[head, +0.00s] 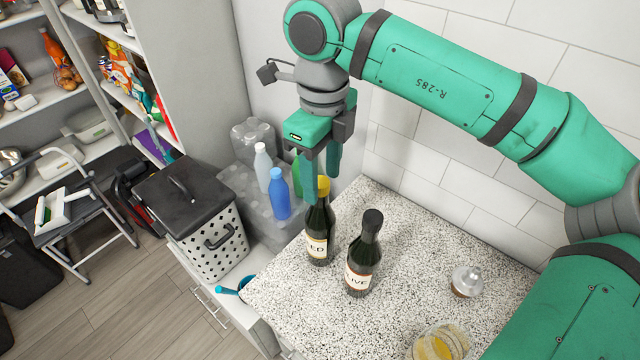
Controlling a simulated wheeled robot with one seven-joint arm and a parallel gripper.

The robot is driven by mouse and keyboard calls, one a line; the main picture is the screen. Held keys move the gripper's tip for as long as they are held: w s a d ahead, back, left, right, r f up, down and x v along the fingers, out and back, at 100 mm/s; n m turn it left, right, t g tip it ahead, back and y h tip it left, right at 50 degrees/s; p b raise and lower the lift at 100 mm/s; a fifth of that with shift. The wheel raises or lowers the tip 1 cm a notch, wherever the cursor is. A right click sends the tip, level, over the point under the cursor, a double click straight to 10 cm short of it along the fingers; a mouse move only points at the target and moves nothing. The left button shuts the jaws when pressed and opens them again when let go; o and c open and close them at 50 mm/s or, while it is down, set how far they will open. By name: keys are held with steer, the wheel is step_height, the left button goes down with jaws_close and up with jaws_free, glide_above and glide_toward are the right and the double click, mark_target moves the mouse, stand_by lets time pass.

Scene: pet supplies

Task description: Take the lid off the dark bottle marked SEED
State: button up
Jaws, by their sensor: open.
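The dark bottle (319,226) whose label shows "ED" stands upright on the speckled counter, with a yellow lid (323,184) on top. The start of its label is not readable. My gripper (321,186) points down at the lid with its two green fingers apart. One finger shows at the lid's left and hides part of the bottle's neck and shoulder. The other shows behind the lid to the right. I cannot tell whether either finger touches the lid.
A second dark bottle (362,258) with a black lid and a label showing "IVE" stands close on the right. A small glass jar (466,281) and a glass bowl (440,345) are farther right. Blue and white bottles (279,195) stand left, beyond the speckled counter (415,250).

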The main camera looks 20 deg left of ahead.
steer(key=shift+a, duration=0.1)
steer(key=c, duration=1.1)
steer(key=shift+w+r, duration=0.1)
steer(key=shift+r, duration=0.05)
